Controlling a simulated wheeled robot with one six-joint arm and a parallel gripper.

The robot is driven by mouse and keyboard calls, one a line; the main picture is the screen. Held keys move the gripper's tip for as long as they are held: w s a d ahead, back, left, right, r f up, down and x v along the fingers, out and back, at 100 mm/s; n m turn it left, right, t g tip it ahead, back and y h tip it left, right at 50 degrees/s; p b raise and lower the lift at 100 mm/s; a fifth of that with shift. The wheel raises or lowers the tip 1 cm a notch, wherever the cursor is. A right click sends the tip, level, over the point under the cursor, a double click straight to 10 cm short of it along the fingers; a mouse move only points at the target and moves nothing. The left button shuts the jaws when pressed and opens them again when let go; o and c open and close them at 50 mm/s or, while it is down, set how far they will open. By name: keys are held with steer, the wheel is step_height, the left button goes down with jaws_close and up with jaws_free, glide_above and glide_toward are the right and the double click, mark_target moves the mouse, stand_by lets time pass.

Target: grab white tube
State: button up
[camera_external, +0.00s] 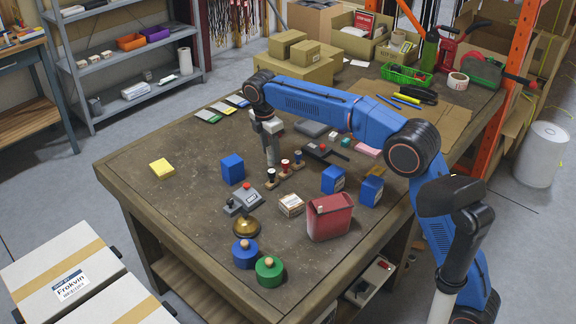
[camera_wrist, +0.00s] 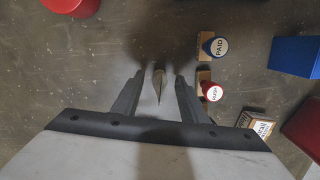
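A pale grey-white tube (camera_external: 273,153) stands upright on the workbench in the external view, just below my gripper (camera_external: 269,133) and beside a row of stamps. In the wrist view my gripper (camera_wrist: 159,75) is open, with one dark finger on each side of the tube (camera_wrist: 158,84).
A stamp marked PAID (camera_wrist: 215,46) and a red-topped stamp (camera_wrist: 210,90) stand close right of the fingers. A blue box (camera_external: 232,169) is left of the tube, and a stapler-like black tool (camera_external: 318,149) lies to its right. The bench (camera_external: 195,200) is clear at front left.

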jaws_close()
steer(key=shift+r, duration=0.1)
